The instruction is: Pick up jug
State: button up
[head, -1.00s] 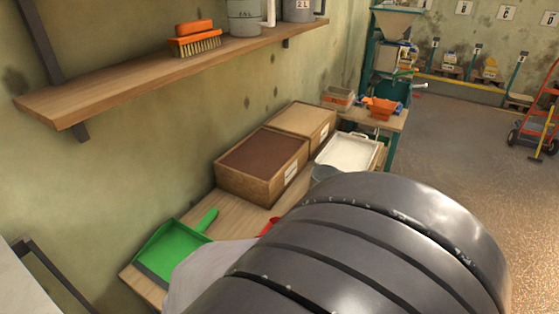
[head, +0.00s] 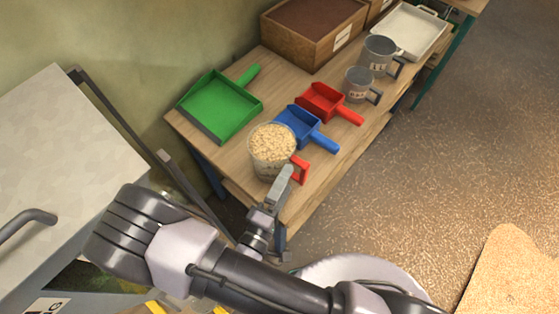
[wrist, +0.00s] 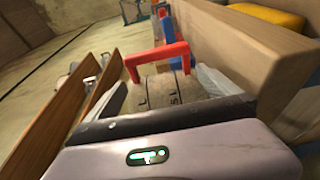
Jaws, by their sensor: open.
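The jug (head: 272,152) is clear, filled with pale grain and has a red handle. It stands upright at the near end of the wooden table. My gripper (head: 280,190) is beside the jug's handle side in the head view, its grey fingers close to the red handle. In the wrist view, the jug's red handle (wrist: 157,57) shows just beyond my gripper (wrist: 162,88), roughly in line with the gap between the fingers. The gripper is open and empty. I cannot tell whether a finger touches the handle.
A blue scoop (head: 303,128) lies close behind the jug, with a red scoop (head: 328,103) beyond. A green dustpan (head: 221,104) lies to the left. Two grey jugs stand farther back, near a white tray (head: 408,32) and a wooden box (head: 308,35). Open floor lies right of the table.

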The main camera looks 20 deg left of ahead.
aim_at(296, 162)
jog(key=w, duration=0.2)
jog(key=w+d+b, duration=0.1)
jog(key=w, duration=0.2)
jog(key=shift+w+d+f+b, duration=0.1)
jog(key=shift+w+b, duration=0.2)
jog(key=shift+s, duration=0.1)
jog(key=shift+c, duration=0.2)
jog(key=c, duration=1.7)
jog(key=shift+r, duration=0.2)
jog(key=shift+r+p, duration=1.05)
jog(key=shift+r, duration=0.75)
jog(key=s+a+r+p, duration=0.1)
jog(key=s+a+p, duration=0.1)
jog(key=s, duration=1.3)
jog(key=shift+s+a, duration=0.3)
jog(key=shift+s, duration=0.1)
jog(key=shift+r, duration=0.1)
